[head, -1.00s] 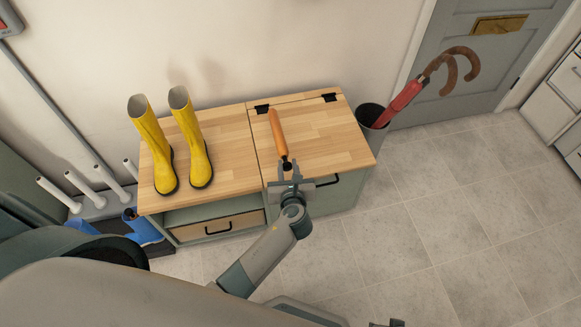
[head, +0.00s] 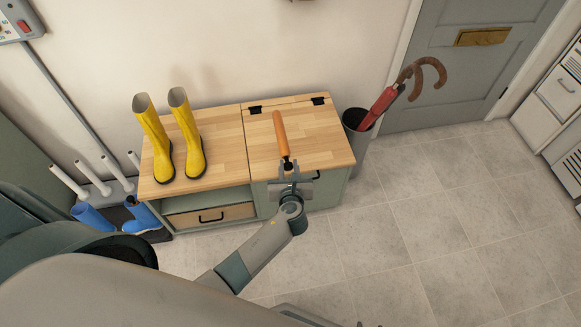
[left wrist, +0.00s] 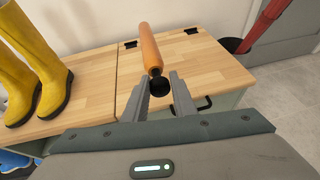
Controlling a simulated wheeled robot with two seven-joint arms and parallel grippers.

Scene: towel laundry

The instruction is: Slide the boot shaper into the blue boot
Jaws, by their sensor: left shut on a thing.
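The boot shaper (head: 280,132) is an orange rod with a black knobbed end. My left gripper (head: 288,170) is shut on that black end, in front of the bench's right half. In the left wrist view the shaper (left wrist: 151,50) points away from me between the fingers (left wrist: 159,92). Whether it touches the bench top cannot be told. My right gripper is not in view.
Two yellow boots (head: 155,138) stand on the left of the wooden bench (head: 225,150). A rack with white pegs (head: 70,181) is left of the bench. A bin (head: 357,140) with a red umbrella (head: 381,105) stands at its right. The floor (head: 420,230) at right is clear.

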